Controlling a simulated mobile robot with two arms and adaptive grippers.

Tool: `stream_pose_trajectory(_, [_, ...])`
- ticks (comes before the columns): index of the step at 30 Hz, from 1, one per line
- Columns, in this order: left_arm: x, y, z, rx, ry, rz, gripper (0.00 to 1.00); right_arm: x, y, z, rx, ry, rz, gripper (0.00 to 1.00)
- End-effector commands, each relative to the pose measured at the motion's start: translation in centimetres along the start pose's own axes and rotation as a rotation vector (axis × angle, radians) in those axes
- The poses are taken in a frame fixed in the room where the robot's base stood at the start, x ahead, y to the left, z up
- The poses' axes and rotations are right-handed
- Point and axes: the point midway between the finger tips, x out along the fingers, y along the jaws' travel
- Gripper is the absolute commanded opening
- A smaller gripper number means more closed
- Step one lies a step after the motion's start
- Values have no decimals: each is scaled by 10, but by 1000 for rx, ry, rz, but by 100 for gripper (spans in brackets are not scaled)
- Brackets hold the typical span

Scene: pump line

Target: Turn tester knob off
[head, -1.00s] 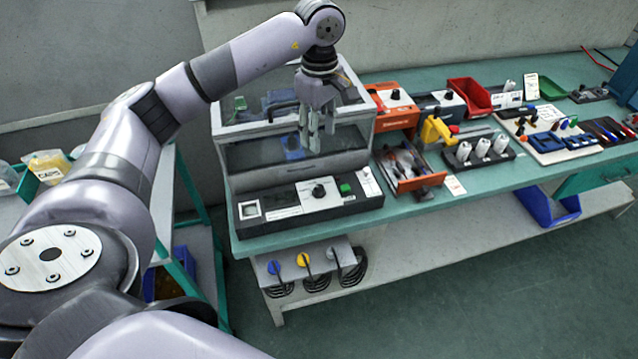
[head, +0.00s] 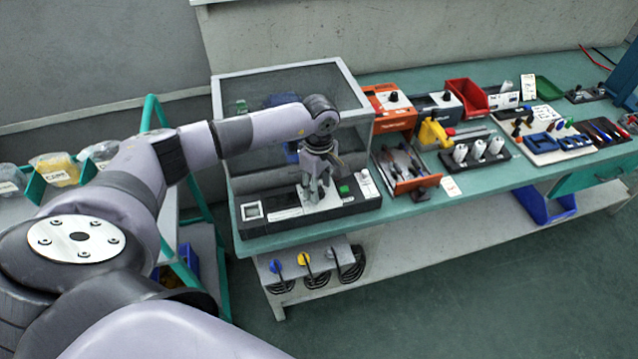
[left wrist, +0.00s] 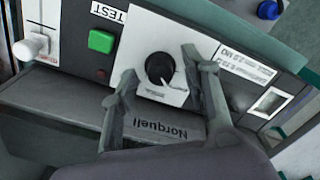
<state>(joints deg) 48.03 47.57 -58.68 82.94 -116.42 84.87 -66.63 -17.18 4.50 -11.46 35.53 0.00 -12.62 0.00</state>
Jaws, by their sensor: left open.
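The tester panel (head: 285,212) is a black box with a pale face at the front of the bench. In the left wrist view its black round knob (left wrist: 160,68) sits on a white plate with a pale pointer mark. My left gripper (head: 314,200) is open and points down over the panel, hiding the knob in the head view. In the left wrist view the left gripper's fingers (left wrist: 160,80) stand on either side of the knob, apart from each other. I cannot tell whether they touch it. My right gripper is not in view.
A green button (left wrist: 101,41) and a white slider handle (left wrist: 31,46) are beside the knob. A clear-walled enclosure (head: 352,88) stands behind the panel. An orange-fronted tray (head: 417,183) of tools is to the right. Coloured plugs with cables hang below the bench edge.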

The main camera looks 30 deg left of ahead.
Motion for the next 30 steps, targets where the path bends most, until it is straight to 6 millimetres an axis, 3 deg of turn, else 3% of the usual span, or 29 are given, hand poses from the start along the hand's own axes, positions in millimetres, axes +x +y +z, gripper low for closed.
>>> stream_pose_trajectory(11, [6, 0, 0, 0, 0, 1, 42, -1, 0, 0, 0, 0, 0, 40])
stream_pose_trajectory(30, [5, 0, 0, 0, 0, 1, 0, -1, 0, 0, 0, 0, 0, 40])
